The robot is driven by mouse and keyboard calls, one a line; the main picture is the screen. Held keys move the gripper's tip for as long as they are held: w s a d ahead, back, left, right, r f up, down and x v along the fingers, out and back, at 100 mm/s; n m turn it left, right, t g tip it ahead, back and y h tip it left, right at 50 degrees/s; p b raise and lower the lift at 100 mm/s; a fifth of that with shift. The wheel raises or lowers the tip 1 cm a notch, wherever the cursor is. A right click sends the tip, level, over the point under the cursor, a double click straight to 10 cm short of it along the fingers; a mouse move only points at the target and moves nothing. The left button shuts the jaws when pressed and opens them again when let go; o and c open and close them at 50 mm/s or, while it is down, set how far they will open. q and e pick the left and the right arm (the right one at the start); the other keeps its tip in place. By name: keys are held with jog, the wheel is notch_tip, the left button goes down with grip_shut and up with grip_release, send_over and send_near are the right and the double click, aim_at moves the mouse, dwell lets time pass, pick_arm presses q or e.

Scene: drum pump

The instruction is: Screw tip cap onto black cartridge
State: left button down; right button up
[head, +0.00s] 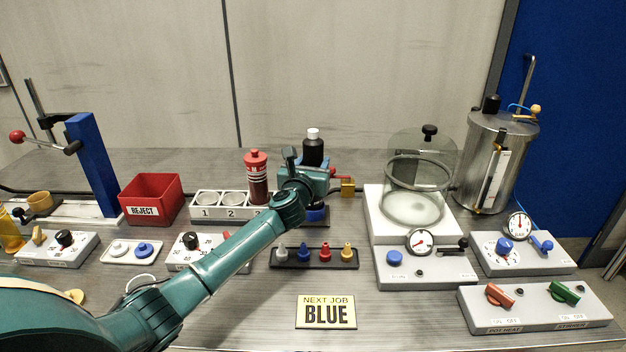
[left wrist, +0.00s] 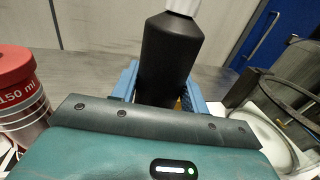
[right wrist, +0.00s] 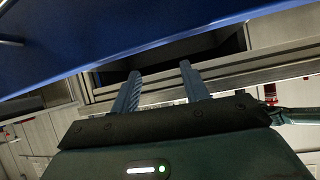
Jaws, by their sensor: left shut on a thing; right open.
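The black cartridge (head: 313,152) stands upright at the back middle of the bench, with a white cap (head: 313,133) on top. The cartridge also shows in the left wrist view (left wrist: 170,58), its white top (left wrist: 183,5) cut by the picture edge. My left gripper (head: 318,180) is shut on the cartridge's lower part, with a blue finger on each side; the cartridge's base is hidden. My right gripper (right wrist: 158,76) is open and empty in the right wrist view, away from the bench objects, and is outside the head view.
A black rack (head: 312,265) holds several coloured nozzles in front. A red-capped 150 ml bottle (head: 257,178) stands close left in a numbered white holder (head: 205,198). A glass bell jar (head: 418,190) is at right. A sign (head: 326,312) reads NEXT JOB BLUE.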

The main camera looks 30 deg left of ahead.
pick_arm(q)
notch_tip(320, 180, down, 3)
jog(key=shift+f+b, duration=0.1)
jog(key=shift+b, duration=0.6)
jog(key=shift+f, duration=0.45)
jog(key=c, duration=0.7)
grip_release()
jog(key=shift+c, duration=0.2)
pick_arm(e)
jog(key=shift+a+f, duration=0.25)
